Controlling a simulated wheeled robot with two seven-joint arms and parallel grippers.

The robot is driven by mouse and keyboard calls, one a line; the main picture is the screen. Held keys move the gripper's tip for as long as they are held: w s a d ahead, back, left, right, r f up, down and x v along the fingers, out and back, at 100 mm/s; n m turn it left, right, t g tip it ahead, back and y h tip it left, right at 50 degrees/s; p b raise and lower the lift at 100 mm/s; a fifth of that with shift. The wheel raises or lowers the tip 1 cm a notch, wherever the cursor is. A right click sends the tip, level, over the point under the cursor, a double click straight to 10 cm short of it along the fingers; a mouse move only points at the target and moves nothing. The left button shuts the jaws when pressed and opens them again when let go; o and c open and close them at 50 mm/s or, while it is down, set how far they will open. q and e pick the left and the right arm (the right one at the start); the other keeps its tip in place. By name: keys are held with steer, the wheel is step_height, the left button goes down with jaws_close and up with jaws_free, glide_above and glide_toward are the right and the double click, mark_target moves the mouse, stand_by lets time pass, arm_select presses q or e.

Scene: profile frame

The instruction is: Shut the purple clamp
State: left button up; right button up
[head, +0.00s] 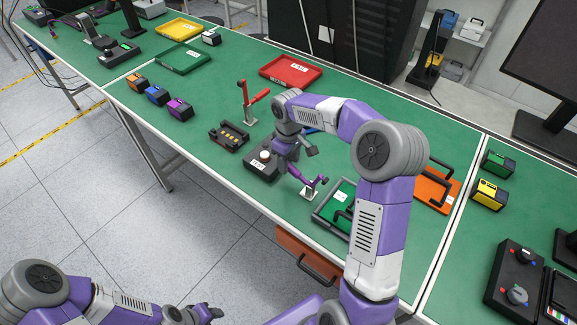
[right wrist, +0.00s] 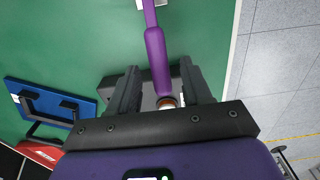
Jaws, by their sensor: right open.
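The purple clamp (head: 306,184) stands on a small white base plate on the green table, just in front of my right gripper in the head view. Its handle slants up toward the gripper. In the right wrist view the purple handle (right wrist: 157,50) runs down from the top edge, its end between the fingers. My right gripper (head: 297,156) is open, with its fingers (right wrist: 160,85) on either side of the handle and a gap to each. Parts of the clamp near the gripper are hidden. My left gripper (head: 207,312) is low at the left, away from the table; its fingers are unclear.
A dark box with a white button (head: 265,155) stands left of the clamp. A red clamp (head: 254,101) stands farther back. A green panel with black handles (head: 323,214) lies to the right, partly behind my arm. The table's front edge is close.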

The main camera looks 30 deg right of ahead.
steer(key=shift+f, duration=1.1)
steer(key=shift+c, duration=0.2)
steer(key=c, duration=0.7)
steer(key=shift+w+r, duration=0.1)
